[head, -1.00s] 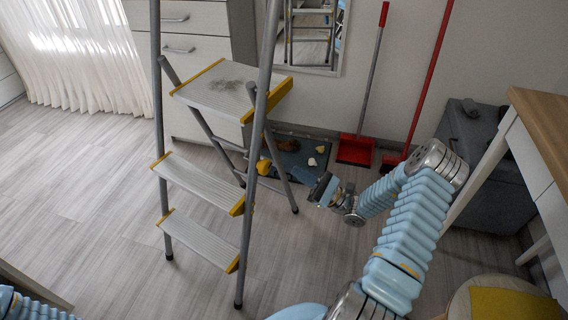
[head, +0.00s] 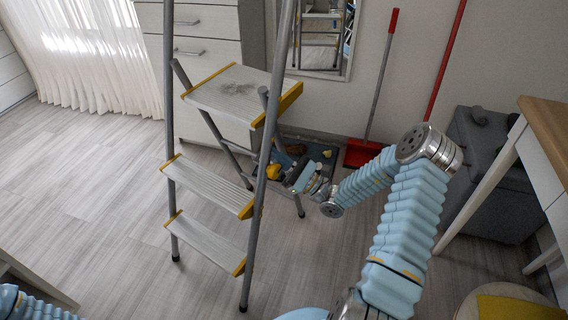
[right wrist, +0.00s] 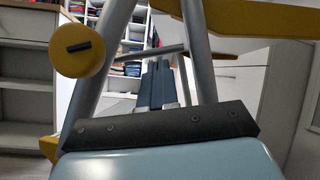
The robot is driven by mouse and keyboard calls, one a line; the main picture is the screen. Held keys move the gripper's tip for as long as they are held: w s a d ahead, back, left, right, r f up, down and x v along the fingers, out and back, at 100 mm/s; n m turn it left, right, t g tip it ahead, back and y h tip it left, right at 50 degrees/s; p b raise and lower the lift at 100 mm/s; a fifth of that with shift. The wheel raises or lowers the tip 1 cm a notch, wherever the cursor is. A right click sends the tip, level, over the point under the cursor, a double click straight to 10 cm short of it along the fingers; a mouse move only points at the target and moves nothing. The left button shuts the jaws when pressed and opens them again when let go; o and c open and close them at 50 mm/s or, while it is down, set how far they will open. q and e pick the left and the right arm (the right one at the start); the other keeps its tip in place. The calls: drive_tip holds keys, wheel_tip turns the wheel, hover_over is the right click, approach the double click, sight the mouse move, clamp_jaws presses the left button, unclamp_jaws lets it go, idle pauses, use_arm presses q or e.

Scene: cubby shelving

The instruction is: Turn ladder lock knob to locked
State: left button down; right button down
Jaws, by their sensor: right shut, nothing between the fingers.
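The step ladder (head: 210,188) stands open, with grey tube legs, ribbed treads and yellow edging. Its round yellow lock knob (right wrist: 78,50) is at the upper left of the right wrist view, with a dark bar across its face lying close to horizontal, slightly tilted. The knob also shows small in the head view (head: 274,171), beside the ladder's right legs. My right gripper (head: 292,168) is just right of the knob. In the right wrist view its dark blue fingers (right wrist: 156,85) are closed together and empty, right of the knob and apart from it. My left gripper is out of view.
A mat with shoes (head: 322,152) lies behind the ladder. A red dustpan (head: 359,153) and long-handled broom lean at the wall. A grey box (head: 487,178) and wood-topped table (head: 550,130) stand right. The floor left of the ladder is clear.

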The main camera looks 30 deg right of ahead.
drive_tip(key=shift+a+r, duration=0.1)
drive_tip(key=shift+r, duration=0.15)
drive_tip(key=shift+a+r+n+g+y+p, duration=0.1)
drive_tip(key=shift+r+n+g+y+p, duration=0.5)
drive_tip(key=shift+n, duration=0.6)
